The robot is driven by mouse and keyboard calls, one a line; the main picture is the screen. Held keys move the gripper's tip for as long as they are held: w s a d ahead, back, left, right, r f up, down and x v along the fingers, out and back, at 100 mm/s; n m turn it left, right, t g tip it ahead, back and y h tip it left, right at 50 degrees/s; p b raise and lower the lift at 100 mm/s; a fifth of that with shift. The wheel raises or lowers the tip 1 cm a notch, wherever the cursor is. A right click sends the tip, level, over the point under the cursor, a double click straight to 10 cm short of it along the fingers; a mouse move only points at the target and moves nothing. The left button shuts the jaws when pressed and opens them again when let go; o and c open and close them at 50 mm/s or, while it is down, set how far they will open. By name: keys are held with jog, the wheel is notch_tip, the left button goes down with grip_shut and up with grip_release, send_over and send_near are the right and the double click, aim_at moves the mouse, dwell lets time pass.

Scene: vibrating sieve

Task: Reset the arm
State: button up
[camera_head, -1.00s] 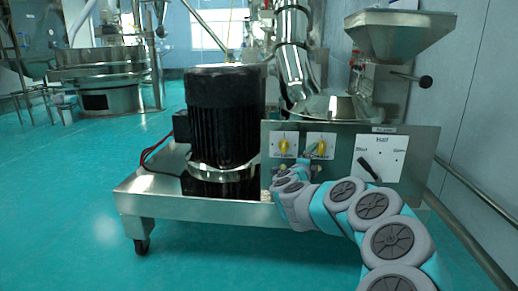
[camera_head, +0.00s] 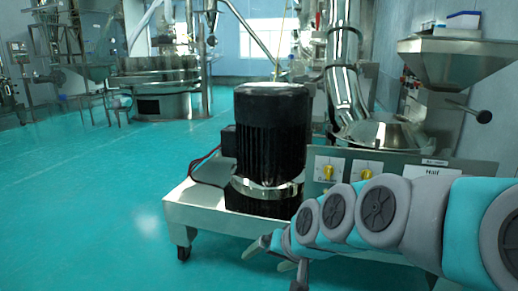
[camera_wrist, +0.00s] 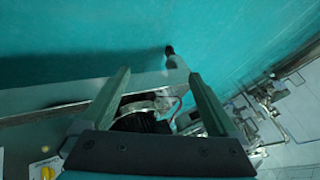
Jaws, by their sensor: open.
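My arm reaches in from the right in the head view. My gripper (camera_head: 272,258) is at its left end, in front of the lower edge of the steel machine cart (camera_head: 215,214). In the wrist view the two fingers of my gripper (camera_wrist: 160,76) stand wide apart, with nothing between the tips. The control panel's two yellow knobs, a left knob (camera_head: 328,172) and a right knob (camera_head: 366,174), show above my arm. My gripper is apart from both knobs. My arm hides most of the panel's right part, including the lever below the "Half" label (camera_head: 432,171).
A black motor (camera_head: 272,135) stands on the cart. A steel hopper (camera_head: 455,62) with a black-knobbed handle is at the upper right. A round sieve machine (camera_head: 155,85) stands at the back left. The green floor (camera_head: 80,210) at the left is clear.

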jog(key=s+d+f+g+h, duration=0.1)
jog(key=s+d, duration=0.3)
jog(key=s, duration=0.5)
jog(key=s+d+f+g+h+p, duration=0.1)
jog(key=s+d+g, duration=0.3)
jog(key=s, duration=0.5)
jog(key=s+d+f+n+g+h+p, duration=0.1)
jog(key=s+d+f+g+h, duration=0.1)
jog(key=s+d, duration=0.3)
jog(key=s+f+h, duration=0.1)
jog(key=s, duration=0.2)
jog(key=shift+s+f+g, duration=0.3)
jog(key=shift+s+g, duration=0.1)
